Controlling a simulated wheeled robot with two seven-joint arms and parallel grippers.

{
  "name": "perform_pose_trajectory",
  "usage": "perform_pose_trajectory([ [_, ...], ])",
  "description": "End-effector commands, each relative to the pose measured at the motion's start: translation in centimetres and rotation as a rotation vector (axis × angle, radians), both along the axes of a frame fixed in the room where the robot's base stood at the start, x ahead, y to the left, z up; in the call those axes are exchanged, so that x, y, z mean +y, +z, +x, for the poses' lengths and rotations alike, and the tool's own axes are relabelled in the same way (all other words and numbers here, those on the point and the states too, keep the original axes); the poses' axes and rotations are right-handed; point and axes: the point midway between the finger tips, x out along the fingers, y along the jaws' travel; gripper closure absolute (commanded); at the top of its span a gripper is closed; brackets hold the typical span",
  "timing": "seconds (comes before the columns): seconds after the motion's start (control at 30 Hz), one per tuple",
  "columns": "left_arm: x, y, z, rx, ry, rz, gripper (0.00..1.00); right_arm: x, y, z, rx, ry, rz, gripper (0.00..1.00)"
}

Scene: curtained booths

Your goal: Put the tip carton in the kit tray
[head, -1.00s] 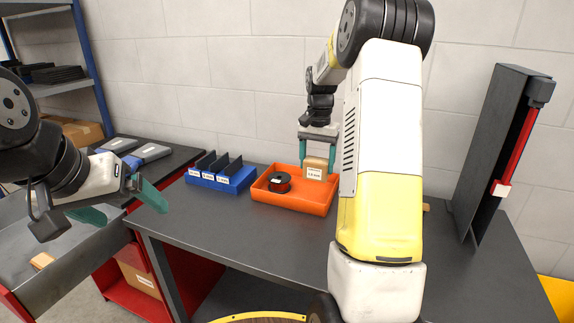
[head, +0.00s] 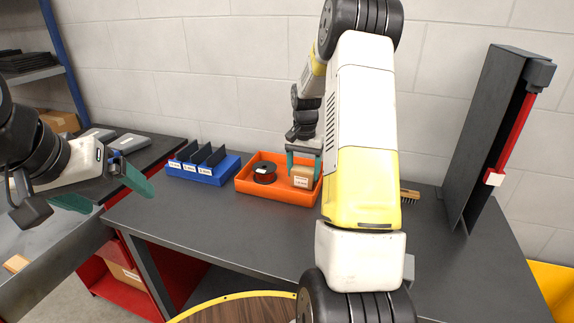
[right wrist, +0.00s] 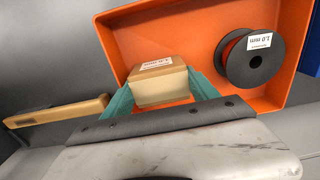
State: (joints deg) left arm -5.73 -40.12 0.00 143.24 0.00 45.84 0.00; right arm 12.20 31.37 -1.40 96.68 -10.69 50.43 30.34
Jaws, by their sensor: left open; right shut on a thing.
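The tip carton (head: 303,178) is a small tan box with a white label. My right gripper (head: 304,168) is shut on it, inside the right part of the orange kit tray (head: 276,197). In the right wrist view the carton (right wrist: 160,82) sits between the teal fingers (right wrist: 162,96), with the orange tray floor around it; I cannot tell whether it touches the floor. The tray wall (right wrist: 288,95) shows there too. My left gripper (head: 104,190) is open and empty at the left, away from the tray.
A black wire spool (head: 264,172) lies in the tray, left of the carton. A blue divided bin (head: 203,174) stands left of the tray. A wooden-handled brush (head: 409,195) lies to the right. A tall dark stand (head: 490,140) is further right. The bench front is clear.

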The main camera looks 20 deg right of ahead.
Motion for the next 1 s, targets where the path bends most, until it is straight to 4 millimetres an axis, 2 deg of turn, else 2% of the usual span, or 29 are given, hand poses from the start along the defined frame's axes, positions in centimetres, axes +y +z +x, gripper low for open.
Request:
perform_pose_trajectory([
  [0.33, 0.0, 0.0, 0.0, 0.0, 0.0, 0.0, 0.1, 0.0, -0.5, 0.1, -0.001, 0.0, 0.0, 0.76],
  [0.37, 0.0, 0.0, 0.0, 0.0, 0.0, 0.0, 0.1, 0.0, -0.5, 0.0, -0.001, 0.0, 0.0, 0.3],
  [0.4, 0.0, 0.0, 0.0, 0.0, 0.0, 0.0, 0.1, 0.0, -0.5, 0.1, -0.001, 0.0, 0.0, 0.23],
  [0.77, 0.0, 0.0, 0.0, 0.0, 0.0, 0.0, 0.1, 0.0, -0.2, 0.1, -0.004, -0.001, 0.0, 0.23],
  [0.87, 0.0, 0.0, 0.0, 0.0, 0.0, 0.0, 0.1, 0.0, 0.9, 0.1, -0.004, 0.0, -0.001, 0.23],
  [1.0, 0.0, 0.0, 0.0, 0.0, 0.0, 0.0, 0.1, 0.0, 3.6, 0.2, -0.007, -0.001, 0.0, 0.23],
])
